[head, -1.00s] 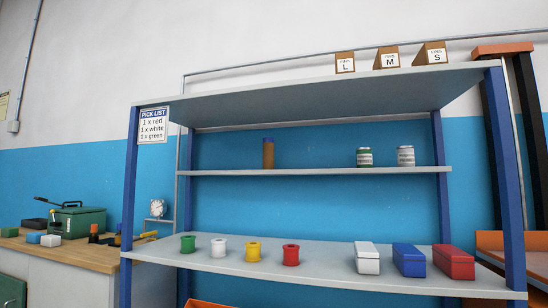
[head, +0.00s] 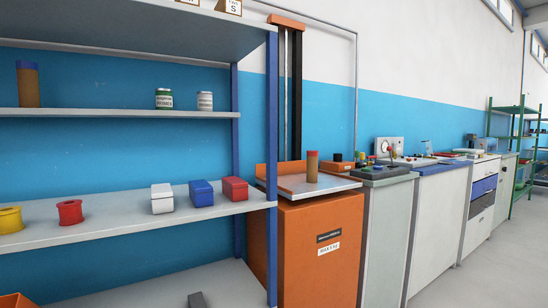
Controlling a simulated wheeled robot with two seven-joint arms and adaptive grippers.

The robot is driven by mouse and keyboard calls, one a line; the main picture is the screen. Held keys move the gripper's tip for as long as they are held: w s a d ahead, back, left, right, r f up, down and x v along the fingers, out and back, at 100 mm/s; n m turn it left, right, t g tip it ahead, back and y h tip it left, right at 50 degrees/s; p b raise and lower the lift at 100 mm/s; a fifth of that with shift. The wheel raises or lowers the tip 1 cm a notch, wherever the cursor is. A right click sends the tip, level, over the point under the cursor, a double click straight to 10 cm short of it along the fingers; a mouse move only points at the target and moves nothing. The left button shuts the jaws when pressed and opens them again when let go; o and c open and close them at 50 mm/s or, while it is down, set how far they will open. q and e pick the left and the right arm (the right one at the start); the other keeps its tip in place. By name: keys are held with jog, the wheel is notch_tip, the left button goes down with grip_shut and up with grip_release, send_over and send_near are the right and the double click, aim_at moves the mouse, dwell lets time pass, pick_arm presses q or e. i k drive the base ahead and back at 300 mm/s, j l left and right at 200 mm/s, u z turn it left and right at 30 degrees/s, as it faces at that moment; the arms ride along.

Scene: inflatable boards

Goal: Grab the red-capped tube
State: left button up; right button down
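The red-capped tube (head: 312,170) is a brown upright cylinder with a red top. It stands on the pale top plate of an orange lift cabinet (head: 322,240), right of the shelf unit. A similar brown tube with a blue cap (head: 28,86) stands on the middle shelf at the far left. Neither of my grippers shows in the head view.
The shelf unit's blue post (head: 271,150) stands left of the lift cabinet. Red (head: 234,189), blue (head: 201,193) and white (head: 162,198) boxes sit on the shelf. Benches (head: 435,215) run along the wall to the right. Grey floor (head: 475,275) is clear at lower right.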

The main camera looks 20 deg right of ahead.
aim_at(313, 156)
jog(key=i+l, duration=0.1)
jog(key=l, duration=0.3)
jog(key=i+l, duration=0.1)
jog(key=l, duration=0.75)
jog(key=i+l+z, duration=0.1)
jog(key=l, duration=0.35)
jog(key=i+l, duration=0.15)
jog(key=l, duration=0.25)
